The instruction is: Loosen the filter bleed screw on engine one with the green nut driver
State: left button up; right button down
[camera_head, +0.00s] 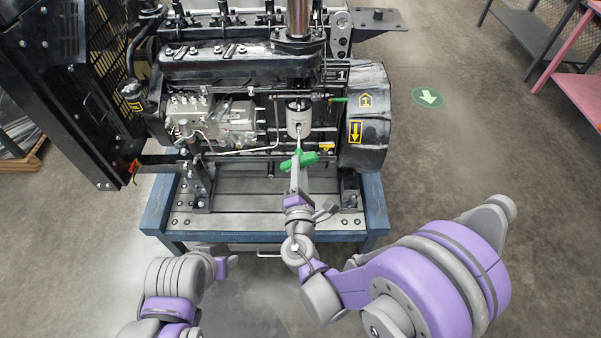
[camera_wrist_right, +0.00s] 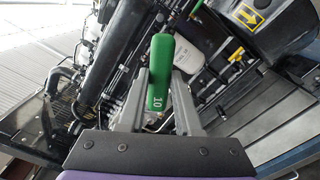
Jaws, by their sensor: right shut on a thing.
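Engine one (camera_head: 240,72), dark and marked with a yellow 1, stands on a blue-framed stand. Its pale filter canister (camera_head: 299,117) is right of the engine's middle; it also shows in the wrist view (camera_wrist_right: 211,52). The green nut driver (camera_head: 306,159) is in front of and below the filter, its thin shaft pointing up toward it. My right gripper (camera_head: 297,166) is shut on the green handle (camera_wrist_right: 158,72), marked 10, between both fingers. The bleed screw is too small to make out, so I cannot tell whether the driver touches it.
The stand's blue front rail (camera_head: 225,237) runs below the engine. A black mesh guard (camera_head: 70,90) stands at left. A green lever (camera_head: 339,99) sticks out right of the filter. A pink table (camera_head: 575,90) is at far right. The floor right of the engine is clear.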

aim_at(300, 152)
jog(key=shift+w+p, duration=0.4)
jog(key=shift+w, duration=1.7)
jog(key=shift+w, duration=1.5)
